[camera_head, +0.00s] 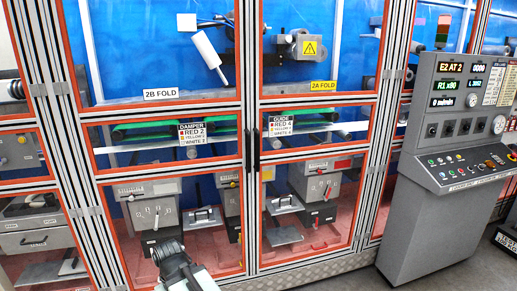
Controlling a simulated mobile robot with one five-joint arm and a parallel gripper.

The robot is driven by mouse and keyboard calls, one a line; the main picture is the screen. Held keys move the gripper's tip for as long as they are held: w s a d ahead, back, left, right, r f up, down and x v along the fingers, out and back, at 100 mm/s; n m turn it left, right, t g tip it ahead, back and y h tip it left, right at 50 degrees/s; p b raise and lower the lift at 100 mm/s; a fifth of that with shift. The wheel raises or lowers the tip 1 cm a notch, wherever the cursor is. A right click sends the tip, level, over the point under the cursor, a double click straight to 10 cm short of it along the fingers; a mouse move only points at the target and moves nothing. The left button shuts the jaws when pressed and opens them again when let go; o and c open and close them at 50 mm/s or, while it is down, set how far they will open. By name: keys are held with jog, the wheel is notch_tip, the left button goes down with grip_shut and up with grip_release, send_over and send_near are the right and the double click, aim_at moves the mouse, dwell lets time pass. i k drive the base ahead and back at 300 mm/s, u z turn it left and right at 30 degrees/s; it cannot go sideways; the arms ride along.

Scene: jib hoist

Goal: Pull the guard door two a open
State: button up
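Guard door 2A (323,86) is the right door of the middle pair, marked by a yellow "2A FOLD" label. It has an orange-edged frame with clear panes and looks closed, its left edge meeting door 2B. A slim dark handle (257,150) sits on its left upright at mid height, beside a similar one on door 2B. My gripper (168,248) is at the bottom, left of the handle and lower in the picture, in front of door 2B. It appears apart from both doors. Its fingers are too small and dark to tell open from shut.
Door 2B (161,94) with a white label is left of 2A. A grey control console (430,215) stands at the right, close to the right side of 2A. Machinery shows behind the panes. A metal plinth (310,268) runs below the doors.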

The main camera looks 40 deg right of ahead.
aim_at(258, 102)
jog(key=z, duration=0.05)
jog(key=i, duration=0.9)
jog(key=u, duration=0.05)
